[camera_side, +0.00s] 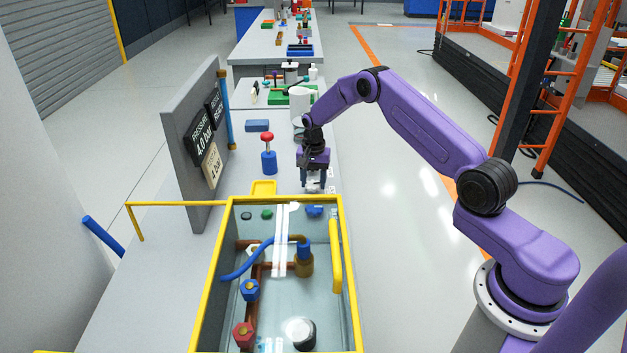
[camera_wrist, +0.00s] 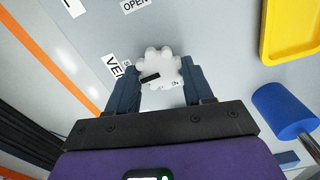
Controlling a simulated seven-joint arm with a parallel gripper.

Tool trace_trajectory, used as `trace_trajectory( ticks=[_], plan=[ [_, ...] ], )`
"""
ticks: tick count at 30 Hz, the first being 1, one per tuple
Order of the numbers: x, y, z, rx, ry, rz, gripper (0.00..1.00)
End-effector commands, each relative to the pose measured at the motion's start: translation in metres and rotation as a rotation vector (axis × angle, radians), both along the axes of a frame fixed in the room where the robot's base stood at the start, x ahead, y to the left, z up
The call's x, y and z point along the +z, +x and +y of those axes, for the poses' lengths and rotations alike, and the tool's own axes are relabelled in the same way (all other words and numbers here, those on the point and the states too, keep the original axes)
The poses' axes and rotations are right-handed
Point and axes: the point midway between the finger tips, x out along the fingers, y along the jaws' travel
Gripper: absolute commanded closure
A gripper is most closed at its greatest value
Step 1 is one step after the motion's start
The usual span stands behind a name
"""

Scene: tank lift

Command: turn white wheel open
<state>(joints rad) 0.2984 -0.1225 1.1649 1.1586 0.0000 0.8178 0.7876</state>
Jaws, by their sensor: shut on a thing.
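The white wheel (camera_wrist: 160,72) is a scalloped knob with a black bar mark on it, seen from above in the wrist view. My gripper (camera_wrist: 158,84) has one dark finger on each side of the wheel and is shut on it. In the side view my gripper (camera_side: 314,186) points down at the bench, and the wheel (camera_side: 313,187) shows small and partly hidden between the fingers. Labels lie on the bench around the wheel; one reads "OPEN" (camera_wrist: 134,4) and another begins "VE" (camera_wrist: 112,66).
A blue post with a red knob (camera_side: 268,155) stands left of my gripper. A yellow-framed glass tank (camera_side: 229,225) with pipes and valves is in front, with a yellow tray (camera_side: 263,188) by its far edge. A grey panel (camera_side: 185,150) with pressure signs stands at left.

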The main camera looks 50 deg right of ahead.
Motion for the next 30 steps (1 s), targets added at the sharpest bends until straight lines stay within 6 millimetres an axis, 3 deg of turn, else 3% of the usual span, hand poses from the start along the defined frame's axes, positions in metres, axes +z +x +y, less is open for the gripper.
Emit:
trace_trajectory(
  ticks=[30],
  plan=[
    [0.0007, 0.0009, 0.0015, 0.917, 0.001, 0.001, 0.79]
  ],
)
